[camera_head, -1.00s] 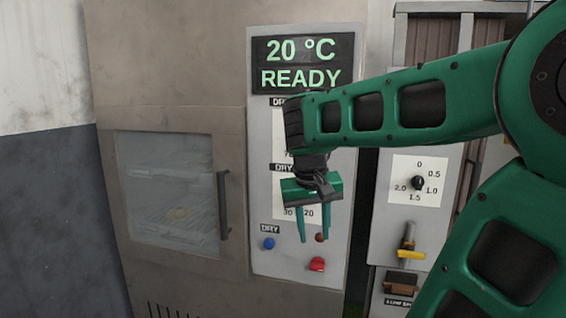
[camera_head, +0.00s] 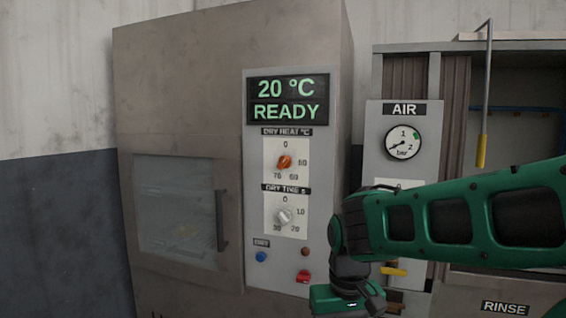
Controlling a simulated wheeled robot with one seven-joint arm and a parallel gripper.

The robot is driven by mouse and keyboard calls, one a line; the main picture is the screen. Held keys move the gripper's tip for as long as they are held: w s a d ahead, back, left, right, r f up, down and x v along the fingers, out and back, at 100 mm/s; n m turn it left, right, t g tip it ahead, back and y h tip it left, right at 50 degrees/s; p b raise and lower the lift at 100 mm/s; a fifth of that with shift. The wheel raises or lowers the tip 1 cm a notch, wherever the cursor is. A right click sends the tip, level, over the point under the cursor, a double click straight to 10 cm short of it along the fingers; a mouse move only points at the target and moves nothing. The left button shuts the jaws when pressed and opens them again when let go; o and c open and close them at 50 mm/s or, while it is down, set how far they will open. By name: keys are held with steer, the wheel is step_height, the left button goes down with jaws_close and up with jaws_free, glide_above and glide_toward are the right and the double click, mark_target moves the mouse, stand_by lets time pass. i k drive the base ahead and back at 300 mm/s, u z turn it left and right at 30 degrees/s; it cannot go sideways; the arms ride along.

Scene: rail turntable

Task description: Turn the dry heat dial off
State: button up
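The dry heat dial (camera_head: 284,162) is an orange knob on a white scale plate on the oven's control panel, under the label "DRY HEAT °C". The scale has 0 at the top and higher numbers at the right and below. The knob sits tilted, but I cannot tell clearly which number it points to. My gripper (camera_head: 342,300) is at the bottom edge of the picture, below and right of the dial and apart from it. Its fingers are cut off by the frame, so their opening is hidden.
The display (camera_head: 287,100) reads "20 °C READY". A grey dry time dial (camera_head: 285,217) sits below the orange one. A blue button (camera_head: 261,256) and a red button (camera_head: 303,277) are lower down. The oven door handle (camera_head: 221,220) is at left, an air gauge (camera_head: 404,143) at right.

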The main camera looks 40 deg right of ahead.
mark_target(285, 162)
steer(key=u, duration=1.15)
steer(key=i, duration=0.9)
steer(key=z, duration=1.4)
